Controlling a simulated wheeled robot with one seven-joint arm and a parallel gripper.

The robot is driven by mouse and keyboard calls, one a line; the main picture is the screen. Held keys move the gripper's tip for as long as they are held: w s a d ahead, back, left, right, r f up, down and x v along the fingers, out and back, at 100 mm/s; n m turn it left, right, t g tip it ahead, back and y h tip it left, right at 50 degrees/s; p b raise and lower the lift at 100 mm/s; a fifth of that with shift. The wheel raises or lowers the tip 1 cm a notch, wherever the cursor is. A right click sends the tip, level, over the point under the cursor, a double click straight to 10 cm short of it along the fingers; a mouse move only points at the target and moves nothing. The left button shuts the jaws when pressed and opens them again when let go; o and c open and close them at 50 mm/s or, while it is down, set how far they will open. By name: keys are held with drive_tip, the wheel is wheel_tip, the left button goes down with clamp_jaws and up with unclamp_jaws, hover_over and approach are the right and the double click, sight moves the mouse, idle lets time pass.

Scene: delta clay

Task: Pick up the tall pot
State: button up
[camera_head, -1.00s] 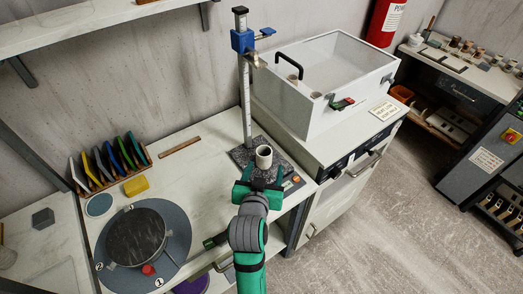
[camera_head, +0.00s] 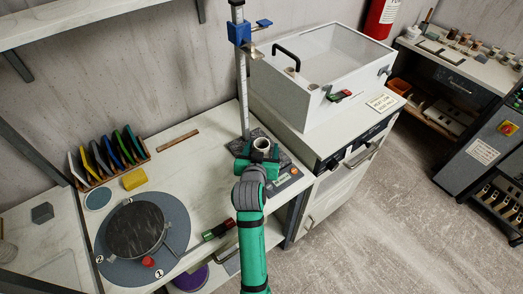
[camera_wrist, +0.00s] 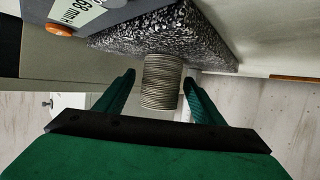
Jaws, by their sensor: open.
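The tall pot (camera_wrist: 161,82) is a ribbed, grey-beige cylinder in the wrist view, standing on the speckled stone base of the height gauge. Its pale round rim (camera_head: 262,144) shows in the head view, with its lower part hidden behind my gripper. My green gripper (camera_head: 257,160) is open, and in the wrist view its two fingers (camera_wrist: 157,92) lie to the left and right of the pot. A gap shows on each side, wider on the left than on the right.
The height gauge's post (camera_head: 243,85) rises just behind the pot, with a blue slider near its top. A white box with a clear lid (camera_head: 325,65) stands to the right.

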drive_tip(key=shift+w, duration=0.1)
drive_tip(key=c, duration=1.2)
